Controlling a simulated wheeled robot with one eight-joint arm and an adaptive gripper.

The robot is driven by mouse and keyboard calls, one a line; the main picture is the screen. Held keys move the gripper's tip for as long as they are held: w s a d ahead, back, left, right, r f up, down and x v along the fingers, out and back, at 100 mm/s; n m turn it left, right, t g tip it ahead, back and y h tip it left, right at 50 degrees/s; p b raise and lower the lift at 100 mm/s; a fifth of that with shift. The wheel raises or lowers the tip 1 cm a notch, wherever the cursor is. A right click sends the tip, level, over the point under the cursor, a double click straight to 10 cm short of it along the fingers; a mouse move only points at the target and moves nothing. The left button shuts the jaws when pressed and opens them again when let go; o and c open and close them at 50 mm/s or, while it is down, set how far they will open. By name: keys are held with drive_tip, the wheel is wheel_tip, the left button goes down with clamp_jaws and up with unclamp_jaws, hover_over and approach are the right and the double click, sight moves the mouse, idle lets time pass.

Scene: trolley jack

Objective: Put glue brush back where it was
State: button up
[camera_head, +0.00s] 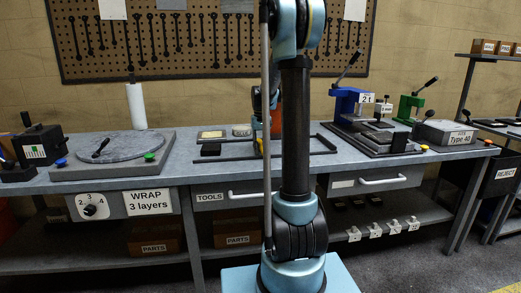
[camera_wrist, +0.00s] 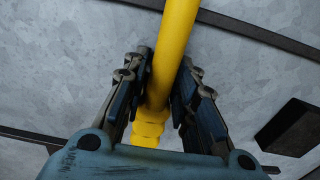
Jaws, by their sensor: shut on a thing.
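A yellow rod, which I take to be the glue brush (camera_wrist: 178,28), runs between the fingers of my gripper (camera_wrist: 164,68) in the wrist view. The fingers are shut on it, one on each side. Its bristles are not visible, and its lower end narrows in steps near the palm. In the head view my own arm hides most of the gripper; a small yellow bit of the brush (camera_head: 259,146) shows just left of the arm, over the workbench (camera_head: 185,160). I cannot tell whether the brush touches the bench.
Dark rails frame the bench area around the gripper, with a black block (camera_wrist: 292,127) to the right in the wrist view. A turntable (camera_head: 120,147) stands left, a blue press (camera_head: 347,103) right. An orange container (camera_head: 276,122) stands partly hidden behind my arm.

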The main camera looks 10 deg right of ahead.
sight(261, 144)
drive_tip(key=o, duration=1)
drive_tip(key=shift+r, duration=0.1)
wheel_tip(261, 144, up, 12)
drive_tip(key=f, duration=0.1)
drive_tip(key=s, duration=1.3)
drive_tip(key=s+f+t, duration=0.1)
drive_tip(key=s+f, duration=0.8)
drive_tip(key=s, duration=0.4)
drive_tip(key=s+a+f+t, duration=0.1)
drive_tip(key=s+f, duration=0.8)
drive_tip(key=s, duration=0.4)
drive_tip(key=shift+a, duration=0.3)
